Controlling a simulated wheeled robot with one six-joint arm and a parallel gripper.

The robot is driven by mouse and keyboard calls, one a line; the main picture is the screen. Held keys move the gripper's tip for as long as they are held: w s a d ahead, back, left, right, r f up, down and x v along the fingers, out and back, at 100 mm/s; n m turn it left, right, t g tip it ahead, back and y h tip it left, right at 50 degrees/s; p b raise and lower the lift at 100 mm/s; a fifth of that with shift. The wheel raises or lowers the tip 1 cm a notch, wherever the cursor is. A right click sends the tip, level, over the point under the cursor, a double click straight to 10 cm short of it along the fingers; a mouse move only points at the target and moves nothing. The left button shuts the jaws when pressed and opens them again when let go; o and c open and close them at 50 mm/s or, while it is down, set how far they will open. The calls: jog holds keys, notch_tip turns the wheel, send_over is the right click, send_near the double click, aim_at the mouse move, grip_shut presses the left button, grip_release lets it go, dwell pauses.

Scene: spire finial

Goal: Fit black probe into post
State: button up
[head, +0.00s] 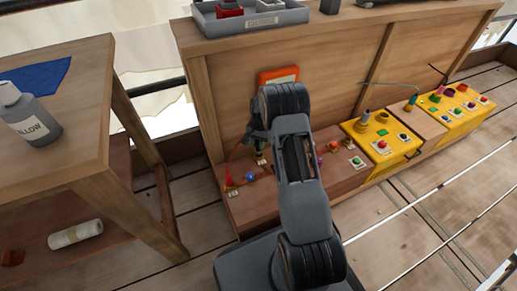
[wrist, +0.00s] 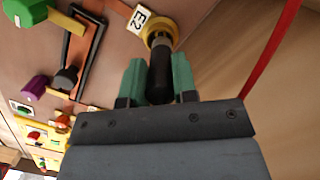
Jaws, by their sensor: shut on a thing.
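The black probe (wrist: 159,82) is between the green fingertips of my gripper (wrist: 160,75) in the wrist view. My gripper is shut on it. The probe's grey front end points at a yellow, brass-like round post (wrist: 159,27) beside a label reading E2 (wrist: 139,18). The grey end overlaps the post in this view; I cannot tell whether it is inside or just in front of it. In the head view my gripper (head: 257,138) is low over the left part of the brown panel, and my arm hides much of the probe and post.
The brown panel (head: 240,209) carries several coloured knobs and a red probe (head: 229,180). A red lead (wrist: 271,48) runs past my gripper on the right in the wrist view. Yellow boxes (head: 380,150) stand right of the panel. A wooden table (head: 95,150) stands at left.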

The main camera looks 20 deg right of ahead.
notch_tip(320, 180, down, 3)
jog(key=shift+r+b, duration=0.1)
jog(key=shift+b, duration=0.55)
jog(key=shift+r, duration=0.1)
jog(key=o, duration=0.9)
jog(key=shift+o, duration=0.2)
